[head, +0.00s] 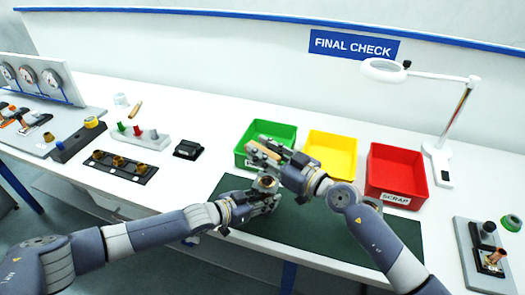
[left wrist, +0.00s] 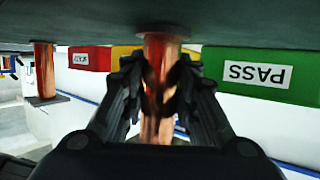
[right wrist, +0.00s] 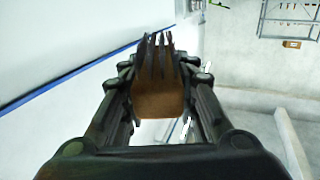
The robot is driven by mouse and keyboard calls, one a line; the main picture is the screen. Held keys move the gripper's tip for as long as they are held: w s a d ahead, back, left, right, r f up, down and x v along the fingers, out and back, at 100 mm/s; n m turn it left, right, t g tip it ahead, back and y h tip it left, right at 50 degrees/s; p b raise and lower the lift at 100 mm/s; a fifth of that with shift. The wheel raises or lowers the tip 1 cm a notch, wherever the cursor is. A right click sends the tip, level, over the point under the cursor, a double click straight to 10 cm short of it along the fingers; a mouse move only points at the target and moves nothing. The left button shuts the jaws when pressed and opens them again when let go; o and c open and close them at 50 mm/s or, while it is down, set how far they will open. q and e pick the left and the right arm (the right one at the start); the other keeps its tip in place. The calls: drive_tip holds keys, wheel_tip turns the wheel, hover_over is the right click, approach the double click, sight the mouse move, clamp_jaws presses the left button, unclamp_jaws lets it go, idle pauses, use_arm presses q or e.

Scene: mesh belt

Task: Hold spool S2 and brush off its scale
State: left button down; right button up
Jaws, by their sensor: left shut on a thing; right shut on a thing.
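A copper-coloured spool (head: 267,181) is between the fingers of my left gripper (head: 268,189), over the dark green mat (head: 350,232). In the left wrist view the spool (left wrist: 158,126) shows a darker reddish patch, and its end is at or close to the mat; contact is unclear. The fingers are shut on its middle. My right gripper (head: 279,156) is shut on a brush with a wooden block (right wrist: 158,103) and dark bristles (right wrist: 157,58). The brush is just behind and above the spool in the head view. The right wrist view does not show the spool.
Behind the mat stand a green PASS bin (head: 286,133), a yellow bin (head: 342,146) and a red SCRAP bin (head: 397,160). A magnifier lamp (head: 462,115) stands at right. Another copper spool (head: 495,257) is on a grey stand. A black rack (head: 118,167) lies left.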

drive_tip(key=shift+f, duration=2.6)
drive_tip(key=shift+f, duration=0.45)
drive_tip(key=shift+v, duration=1.8)
drive_tip(key=shift+x, duration=1.35)
idle(1.7)
